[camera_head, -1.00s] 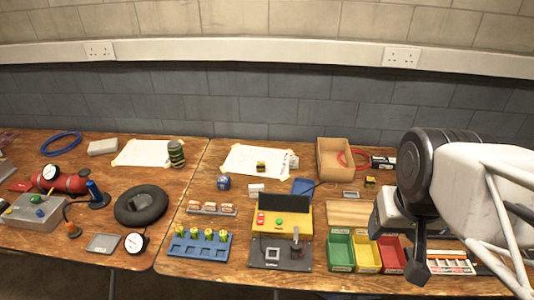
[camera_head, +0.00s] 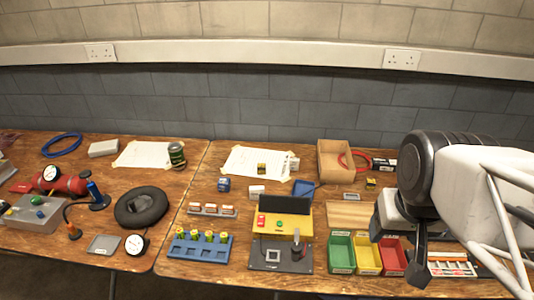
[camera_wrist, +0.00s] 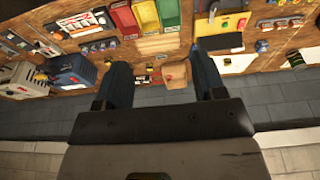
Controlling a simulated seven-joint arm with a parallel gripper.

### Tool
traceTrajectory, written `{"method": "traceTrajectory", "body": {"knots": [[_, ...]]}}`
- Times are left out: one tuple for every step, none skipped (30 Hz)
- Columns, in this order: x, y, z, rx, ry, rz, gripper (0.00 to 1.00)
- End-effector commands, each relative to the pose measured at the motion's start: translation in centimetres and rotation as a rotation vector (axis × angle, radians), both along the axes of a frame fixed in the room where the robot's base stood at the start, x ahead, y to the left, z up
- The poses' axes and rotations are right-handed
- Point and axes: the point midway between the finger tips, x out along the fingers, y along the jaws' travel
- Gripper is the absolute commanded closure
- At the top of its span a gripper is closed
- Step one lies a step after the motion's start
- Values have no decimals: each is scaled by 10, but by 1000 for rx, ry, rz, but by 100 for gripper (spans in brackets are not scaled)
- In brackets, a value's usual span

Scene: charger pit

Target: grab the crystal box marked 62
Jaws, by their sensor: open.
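No marking 62 is legible in either view, so I cannot tell which thing is the crystal box marked 62. Several small pale boxes with reddish fronts (camera_head: 213,209) sit in a row on a low rack left of the yellow tester (camera_head: 283,222). My gripper (camera_wrist: 162,75) is open in the wrist view, with its two dark fingers apart and nothing between them. It is high above the bench, with the cardboard box (camera_wrist: 176,75) in the picture between the fingers. In the head view my arm covers the bench's right part, and the fingertips cannot be made out clearly.
Green, yellow and red bins (camera_head: 367,255) stand near the front edge. A blue rack (camera_head: 200,247) holds several yellow-green parts. An open cardboard box (camera_head: 335,160) stands at the back. A black ring (camera_head: 141,206), a gauge and a red cylinder (camera_head: 70,184) occupy the left table.

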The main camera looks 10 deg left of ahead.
Motion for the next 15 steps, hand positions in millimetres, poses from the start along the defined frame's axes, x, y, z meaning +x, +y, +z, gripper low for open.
{"method": "traceTrajectory", "body": {"knots": [[0, 0, 0, 0, 0, 0, 36], [0, 0, 0, 1, 0, -1, 36], [1, 0, 0, 2, 1, -1, 36], [2, 1, 0, 4, 2, -2, 36], [3, 1, 1, 5, 4, -4, 36], [5, 2, 1, 10, 6, -7, 36], [6, 2, 1, 14, 9, -10, 36], [8, 3, 2, 19, 12, -15, 36], [12, 5, 3, 28, 16, -21, 36], [15, 6, 3, 36, 21, -28, 36], [18, 7, 3, 42, 26, -33, 36], [23, 9, 4, 55, 34, -43, 36], [28, 11, 5, 65, 38, -51, 36], [32, 13, 5, 75, 45, -59, 36], [39, 16, 6, 91, 56, -73, 36]]}}
